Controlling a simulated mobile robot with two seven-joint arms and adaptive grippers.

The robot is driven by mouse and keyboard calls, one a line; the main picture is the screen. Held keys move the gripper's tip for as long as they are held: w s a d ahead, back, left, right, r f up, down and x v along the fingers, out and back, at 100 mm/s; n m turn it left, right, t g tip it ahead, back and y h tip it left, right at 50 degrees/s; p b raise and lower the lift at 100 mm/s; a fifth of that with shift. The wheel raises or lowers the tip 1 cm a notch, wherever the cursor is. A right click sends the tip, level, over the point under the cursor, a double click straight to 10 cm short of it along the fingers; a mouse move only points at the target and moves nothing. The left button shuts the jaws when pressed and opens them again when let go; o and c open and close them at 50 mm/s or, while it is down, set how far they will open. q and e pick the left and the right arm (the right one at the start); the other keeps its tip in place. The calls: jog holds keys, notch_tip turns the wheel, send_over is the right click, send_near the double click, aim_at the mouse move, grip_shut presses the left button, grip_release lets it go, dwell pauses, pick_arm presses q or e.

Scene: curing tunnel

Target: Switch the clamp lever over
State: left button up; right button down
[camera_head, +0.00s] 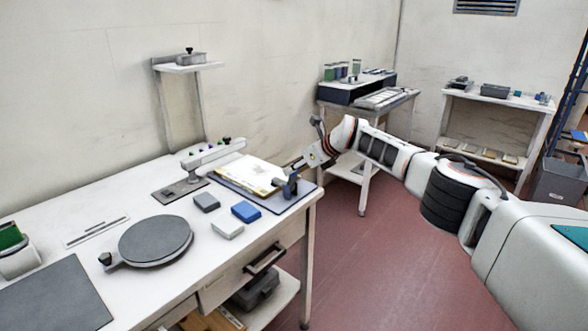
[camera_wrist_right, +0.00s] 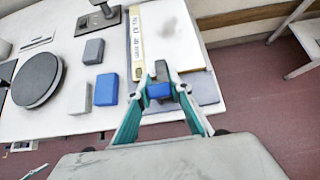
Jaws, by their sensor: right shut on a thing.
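The clamp lever shows as a small dark and blue piece (camera_head: 286,184) at the front right edge of a board carrying a pale printed sheet (camera_head: 245,172). In the right wrist view its blue part (camera_wrist_right: 158,90) sits between my fingers. My right gripper (camera_head: 297,172) reaches in from the right, low over the board's edge. In the right wrist view the teal fingers of this gripper (camera_wrist_right: 162,92) are closed on the lever from both sides. The fingers hide part of the lever and its pivot, so its exact angle is unclear. My left gripper is not in view.
A blue block (camera_head: 246,211) and two grey blocks (camera_head: 207,202) lie left of the clamp. A round dark turntable (camera_head: 155,240) stands farther left. A post with an arm (camera_head: 212,154) stands behind. The floor (camera_head: 400,270) right of the table is clear.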

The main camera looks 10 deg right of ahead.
jog(key=c, duration=1.8)
grip_release()
jog(key=shift+w, duration=0.1)
jog(key=shift+v, duration=6)
jog(key=shift+a, duration=0.1)
